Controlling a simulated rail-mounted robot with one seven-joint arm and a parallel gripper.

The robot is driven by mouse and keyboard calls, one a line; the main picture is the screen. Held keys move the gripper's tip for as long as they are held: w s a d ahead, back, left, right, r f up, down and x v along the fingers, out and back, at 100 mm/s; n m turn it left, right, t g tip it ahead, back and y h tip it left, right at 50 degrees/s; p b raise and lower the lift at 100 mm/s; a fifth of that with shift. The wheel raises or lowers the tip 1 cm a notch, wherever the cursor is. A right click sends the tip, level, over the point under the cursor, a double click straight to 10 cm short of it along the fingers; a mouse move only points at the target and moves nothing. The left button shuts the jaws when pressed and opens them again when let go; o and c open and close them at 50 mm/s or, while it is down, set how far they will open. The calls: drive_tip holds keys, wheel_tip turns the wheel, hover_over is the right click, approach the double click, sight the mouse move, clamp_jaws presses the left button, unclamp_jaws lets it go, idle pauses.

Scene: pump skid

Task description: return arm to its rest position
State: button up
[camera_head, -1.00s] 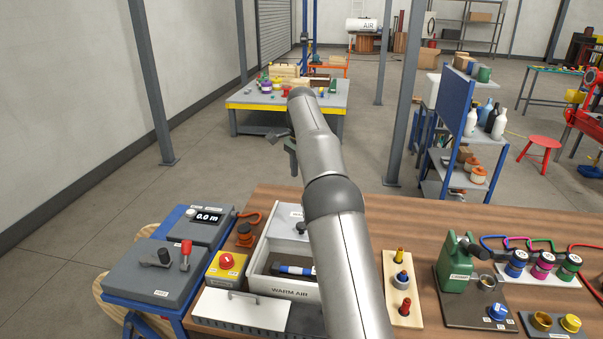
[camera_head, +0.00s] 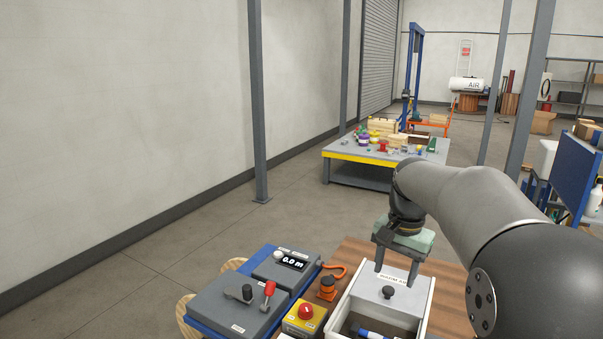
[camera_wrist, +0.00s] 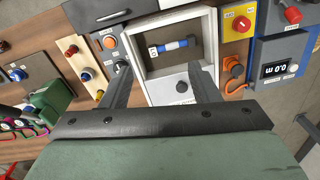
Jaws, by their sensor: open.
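My gripper (camera_head: 395,266) hangs at the end of my arm above the far end of the white warm air box (camera_head: 424,312). Its two fingers point down, apart and with nothing between them. In the wrist view my gripper (camera_wrist: 160,82) shows its fingers spread over the box's edge, which holds a round black knob (camera_wrist: 182,86). A blue and white cylinder (camera_wrist: 176,45) lies inside the open box. My arm reaches in from the right in the head view.
Left of the box are a yellow block with a red button (camera_head: 305,313), an orange knob (camera_head: 327,285) and a grey panel with a display (camera_head: 292,262). A workbench (camera_head: 345,165) stands behind. The floor at left (camera_head: 130,250) is clear.

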drive_tip(key=s+a+f+n, duration=0.1)
drive_tip(key=s+f+n, duration=0.1)
drive_tip(key=s, duration=0.6)
drive_tip(key=s+a+f+n, duration=0.2)
drive_tip(key=s+f, duration=0.3)
drive_tip(key=s, duration=0.4)
drive_tip(key=s+a+f+n, duration=0.1)
drive_tip(key=s+f+n, duration=0.2)
drive_tip(key=s, duration=0.6)
drive_tip(key=shift+s+a+f+n, duration=0.15)
drive_tip(key=shift+a+f+n, duration=0.15)
drive_tip(key=shift+a+f, duration=0.1)
